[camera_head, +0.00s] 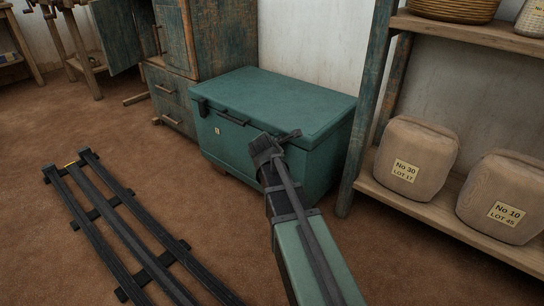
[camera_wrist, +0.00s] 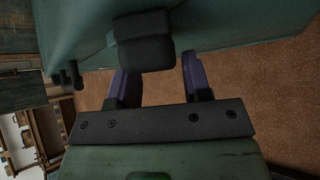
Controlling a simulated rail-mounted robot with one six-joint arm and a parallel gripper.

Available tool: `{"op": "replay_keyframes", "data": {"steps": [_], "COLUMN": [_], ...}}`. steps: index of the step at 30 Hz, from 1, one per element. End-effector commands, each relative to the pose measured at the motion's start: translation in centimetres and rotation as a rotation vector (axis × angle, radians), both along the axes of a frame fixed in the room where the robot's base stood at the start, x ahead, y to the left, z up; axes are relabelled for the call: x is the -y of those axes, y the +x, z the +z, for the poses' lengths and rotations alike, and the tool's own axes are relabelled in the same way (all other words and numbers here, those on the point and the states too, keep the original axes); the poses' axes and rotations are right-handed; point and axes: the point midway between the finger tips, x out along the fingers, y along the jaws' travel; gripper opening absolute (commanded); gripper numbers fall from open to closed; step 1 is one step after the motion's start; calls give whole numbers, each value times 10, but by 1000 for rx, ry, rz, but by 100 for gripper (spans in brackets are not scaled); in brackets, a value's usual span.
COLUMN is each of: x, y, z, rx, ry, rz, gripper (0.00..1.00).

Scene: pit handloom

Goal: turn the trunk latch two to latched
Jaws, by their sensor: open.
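The teal trunk (camera_head: 235,140) stands closed on the floor against the wall. One dark latch (camera_head: 202,107) shows at the left end of its front. My gripper (camera_head: 264,148) is at the right part of the trunk's front and hides what lies behind it. In the wrist view a dark, blocky latch (camera_wrist: 146,52) stands close ahead on the trunk (camera_wrist: 80,25). My gripper (camera_wrist: 158,62) is open, and the latch's lower end lies toward the gap, nearer the left finger. I cannot tell whether either finger touches it.
A dark handle (camera_head: 232,117) is on the trunk's front. A blue-brown cabinet (camera_head: 180,60) stands left of the trunk. A wooden shelf (camera_head: 450,220) with sacks is on the right. Dark rails (camera_head: 125,225) lie on the floor at left; brown floor is clear between.

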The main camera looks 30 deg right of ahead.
Motion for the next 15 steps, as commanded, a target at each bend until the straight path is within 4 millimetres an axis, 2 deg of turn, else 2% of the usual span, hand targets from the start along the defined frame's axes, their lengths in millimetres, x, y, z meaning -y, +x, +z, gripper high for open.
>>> {"op": "replay_keyframes", "data": {"steps": [1,2,10,15], "x": [5,6,8,8], "y": [7,9,11,11], "z": [-9,-10,-9,-9], "rx": [-1,-1,-1,-1], "ry": [0,0,-1,-1], "rz": [-1,-1,0,0], "gripper": [45,45,45,20]}}
